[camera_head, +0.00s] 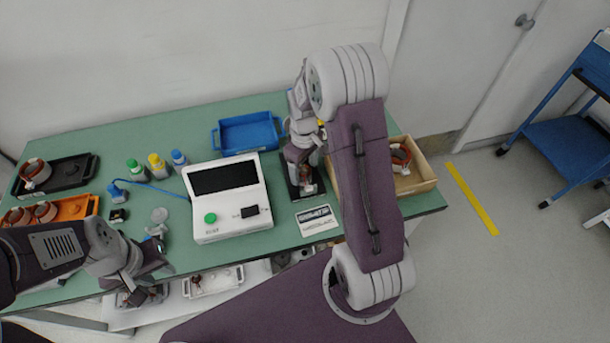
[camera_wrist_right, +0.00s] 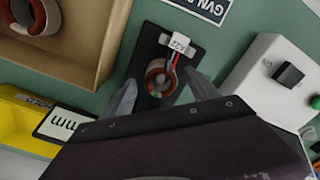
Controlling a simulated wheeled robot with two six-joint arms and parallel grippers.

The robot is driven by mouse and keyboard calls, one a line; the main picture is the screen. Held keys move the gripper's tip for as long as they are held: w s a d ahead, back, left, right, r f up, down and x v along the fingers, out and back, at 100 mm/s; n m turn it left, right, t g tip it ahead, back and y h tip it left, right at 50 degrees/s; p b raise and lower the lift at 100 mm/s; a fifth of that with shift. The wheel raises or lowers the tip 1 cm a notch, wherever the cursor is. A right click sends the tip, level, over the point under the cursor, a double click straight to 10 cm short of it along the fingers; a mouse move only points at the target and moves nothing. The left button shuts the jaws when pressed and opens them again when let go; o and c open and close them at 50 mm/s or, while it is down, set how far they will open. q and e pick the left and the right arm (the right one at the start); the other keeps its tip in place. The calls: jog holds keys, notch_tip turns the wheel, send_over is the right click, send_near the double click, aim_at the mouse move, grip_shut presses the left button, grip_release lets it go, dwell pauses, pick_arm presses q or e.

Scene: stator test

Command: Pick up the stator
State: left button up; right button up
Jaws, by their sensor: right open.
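A stator (camera_wrist_right: 156,70), a copper-wound ring with red wires and a white tag, sits on a black plate (camera_wrist_right: 148,44) in the right wrist view. My right gripper (camera_wrist_right: 162,80) is open, with its fingers on either side of the stator and apparently not touching it. In the head view the same stator (camera_head: 306,174) is partly hidden under my right gripper (camera_head: 303,160). Another stator (camera_head: 399,156) lies in a wooden box at the right. My left gripper (camera_head: 158,254) is over the table's front left; its jaw opening is unclear.
A white tester (camera_head: 232,226) with a dark screen stands left of the black plate. A blue tray (camera_head: 247,150) is behind it. The wooden box (camera_head: 424,180) is close on the right. Black (camera_head: 75,184) and orange (camera_head: 74,220) trays with stators are at far left.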

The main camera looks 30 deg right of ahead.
grip_shut()
jog(key=shift+r, duration=0.55)
jog(key=r, duration=0.2)
jog(key=s+r, duration=0.1)
jog(key=shift+a+r, duration=0.1)
jog(key=shift+r, duration=0.3)
jog(key=s+a+r, duration=0.1)
jog(key=s+r, duration=0.5)
jog(key=s, duration=0.4)
jog(key=shift+s, duration=0.3)
